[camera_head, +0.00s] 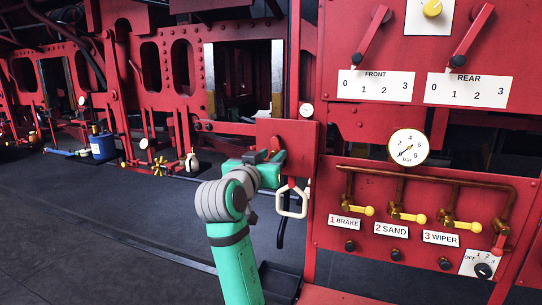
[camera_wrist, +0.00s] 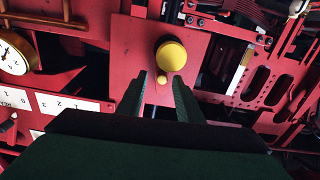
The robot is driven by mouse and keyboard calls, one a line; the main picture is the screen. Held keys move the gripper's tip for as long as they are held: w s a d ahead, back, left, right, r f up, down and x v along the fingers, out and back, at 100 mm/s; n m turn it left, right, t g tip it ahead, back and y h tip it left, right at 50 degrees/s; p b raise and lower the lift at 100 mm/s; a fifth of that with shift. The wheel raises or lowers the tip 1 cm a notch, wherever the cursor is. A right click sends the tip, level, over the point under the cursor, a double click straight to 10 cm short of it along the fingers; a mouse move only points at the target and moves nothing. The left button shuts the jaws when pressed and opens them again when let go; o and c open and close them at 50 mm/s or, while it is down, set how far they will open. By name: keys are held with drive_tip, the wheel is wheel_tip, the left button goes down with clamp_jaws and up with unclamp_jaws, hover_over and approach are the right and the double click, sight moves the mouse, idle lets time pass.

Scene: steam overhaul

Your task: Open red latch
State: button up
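My gripper (camera_wrist: 162,85) is open in the wrist view. Its two dark green fingers stand apart, with a small yellow piece below a round yellow knob (camera_wrist: 171,56) showing between and beyond their tips. The knob is on a red plate (camera_wrist: 130,45). In the head view my gripper (camera_head: 266,156) is in front of a red plate (camera_head: 290,132), and its fingers are hard to make out. I cannot tell for sure which part is the red latch. A pale looped handle (camera_head: 293,202) with a red top hangs just right of my gripper. I see no contact.
A red panel at right carries red levers (camera_head: 372,35), a pressure gauge (camera_head: 408,147), copper pipes and yellow valve handles (camera_head: 405,217). A small gauge (camera_head: 306,109) sits beside the plate. A blue container (camera_head: 102,145) stands far left.

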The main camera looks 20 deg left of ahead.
drive_tip(key=shift+w+a, duration=0.2)
drive_tip(key=shift+w, duration=0.5)
drive_tip(key=shift+w, duration=0.1)
drive_tip(key=shift+c, duration=1.3)
drive_tip(key=c, duration=0.5)
drive_tip(key=shift+a, duration=0.25)
clamp_jaws()
drive_tip(key=shift+d, duration=0.45)
